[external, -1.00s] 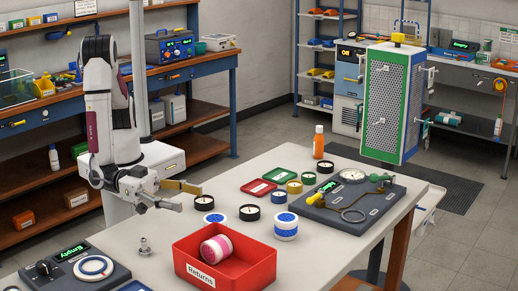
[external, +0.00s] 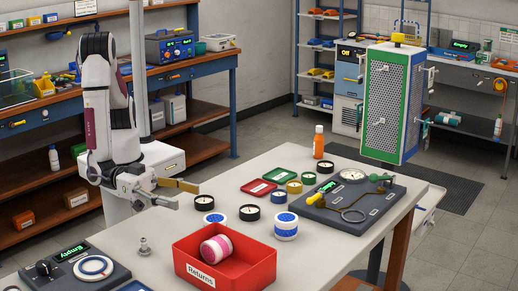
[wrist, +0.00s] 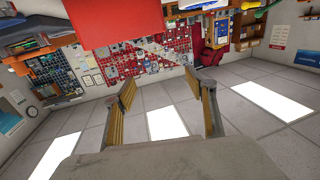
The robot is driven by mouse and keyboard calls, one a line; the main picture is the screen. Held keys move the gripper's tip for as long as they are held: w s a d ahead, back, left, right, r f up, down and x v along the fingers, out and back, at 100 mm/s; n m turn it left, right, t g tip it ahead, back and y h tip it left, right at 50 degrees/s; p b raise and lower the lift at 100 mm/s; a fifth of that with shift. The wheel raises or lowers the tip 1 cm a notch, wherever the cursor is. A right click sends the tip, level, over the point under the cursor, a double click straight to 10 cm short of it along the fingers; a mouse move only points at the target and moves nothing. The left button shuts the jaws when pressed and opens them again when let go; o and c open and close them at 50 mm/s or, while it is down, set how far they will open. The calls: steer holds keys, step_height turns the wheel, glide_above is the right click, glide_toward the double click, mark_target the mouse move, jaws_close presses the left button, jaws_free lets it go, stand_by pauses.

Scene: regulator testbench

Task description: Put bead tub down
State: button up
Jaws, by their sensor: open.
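A pink-and-white tub (external: 215,248) lies on its side inside the red Returns bin (external: 249,268). A blue-and-white tub (external: 286,227) stands upright on the table just behind the bin's right end. I cannot tell by label which is the bead tub. My gripper (external: 186,193) is open and empty, level above the table's left edge, behind and left of the bin and apart from both tubs. In the wrist view its two fingers (wrist: 160,86) are spread with nothing between them, and neither tub can be made out there.
Several small round gauges, including a black one (external: 250,212), stand mid-table. Red (external: 259,187) and green (external: 281,175) trays lie behind them. A dark gauge board (external: 340,210) fills the right side. A metal fitting (external: 145,246) and a device reading Empty (external: 75,265) are front left.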

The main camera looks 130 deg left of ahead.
step_height(320, 180, up, 8)
steer(key=a+g+h, duration=0.3)
steer(key=g+h, duration=0.1)
steer(key=h, duration=0.1)
steer(key=s+a+r+m+g+h, duration=0.2)
steer(key=s+a+r, duration=0.2)
steer(key=s, duration=0.3)
steer(key=s+a+g+y, duration=0.1)
steer(key=s+a+g, duration=0.1)
steer(key=s+a, duration=0.3)
steer(key=s+a+f+g+y, duration=0.1)
steer(key=s+a, duration=0.3)
steer(key=s, duration=0.8)
steer(key=s+a+g+y, duration=0.1)
steer(key=s+a+g, duration=0.1)
steer(key=s+a, duration=0.3)
steer(key=s, duration=0.4)
steer(key=shift+a+f+m+g, duration=0.25)
steer(key=shift+a+m+g, duration=0.05)
steer(key=shift+g, duration=0.1)
steer(key=shift+o, duration=0.5)
steer(key=shift+s, duration=0.1)
